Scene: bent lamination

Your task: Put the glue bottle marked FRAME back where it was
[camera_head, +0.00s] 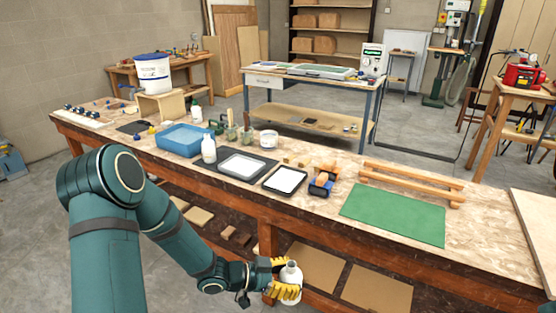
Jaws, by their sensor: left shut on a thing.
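My left gripper (284,284) has yellow fingers and is shut on a white bottle (291,272). The bottle is roughly upright, held in front of the workbench's near side and lower in the picture than its top. The fingers cover part of it, and I cannot read any marking. A similar white bottle (208,149) stands on the workbench (335,172) beside the blue tub. Another small white bottle (197,114) stands farther back. No label can be read on either. My right gripper is not in view.
On the bench are a blue tub (183,139), a white tray (242,166), a black-rimmed tray (285,181), a blue-and-orange tool (323,181), a green mat (394,215) and wooden rails (411,182). Boards (310,266) lie on the lower shelf.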

